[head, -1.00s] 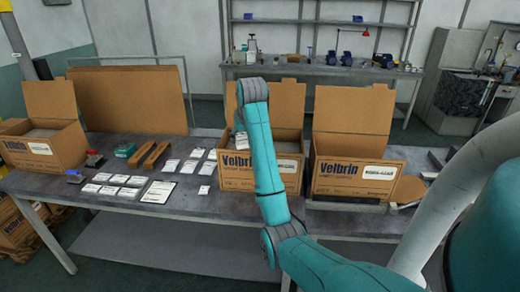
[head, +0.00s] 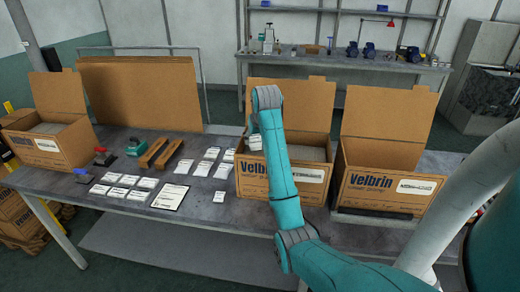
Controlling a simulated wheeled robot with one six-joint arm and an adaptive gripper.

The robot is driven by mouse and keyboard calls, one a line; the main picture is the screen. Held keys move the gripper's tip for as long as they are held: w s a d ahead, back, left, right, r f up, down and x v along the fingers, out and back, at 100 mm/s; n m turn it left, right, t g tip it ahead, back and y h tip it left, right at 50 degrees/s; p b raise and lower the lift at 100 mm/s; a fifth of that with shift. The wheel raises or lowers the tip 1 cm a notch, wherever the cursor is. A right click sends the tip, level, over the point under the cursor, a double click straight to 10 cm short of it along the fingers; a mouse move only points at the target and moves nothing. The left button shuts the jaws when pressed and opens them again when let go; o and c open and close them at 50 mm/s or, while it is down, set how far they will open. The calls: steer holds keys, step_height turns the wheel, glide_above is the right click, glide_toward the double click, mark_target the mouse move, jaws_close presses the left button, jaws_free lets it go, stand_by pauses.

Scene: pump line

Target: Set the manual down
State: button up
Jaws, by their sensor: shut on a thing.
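My teal arm reaches over the open middle Velbrin box (head: 255,180), and its wrist stands above the box. My gripper (head: 252,128) is mostly hidden behind the wrist and forearm. A small white printed manual (head: 254,143) shows just left of the forearm, at the box's front left, held in my gripper. Its lower edge overlaps the box's front rim in the picture; whether it touches the box I cannot tell. Similar white printed packets lie in groups on the table, one group (head: 210,160) left of the box and another (head: 125,187) nearer the front.
A second open box (head: 380,185) stands at the right, and a third (head: 50,145) at the far left. A clipboard sheet (head: 170,195), two brown wooden pieces (head: 160,153) and a green tool (head: 136,146) lie on the grey table (head: 225,215). The table front is partly bare.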

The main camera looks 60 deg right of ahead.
mark_target(257, 149)
steer(key=shift+f, duration=2.25)
steer(key=o, duration=1.2)
steer(key=shift+f, duration=0.1)
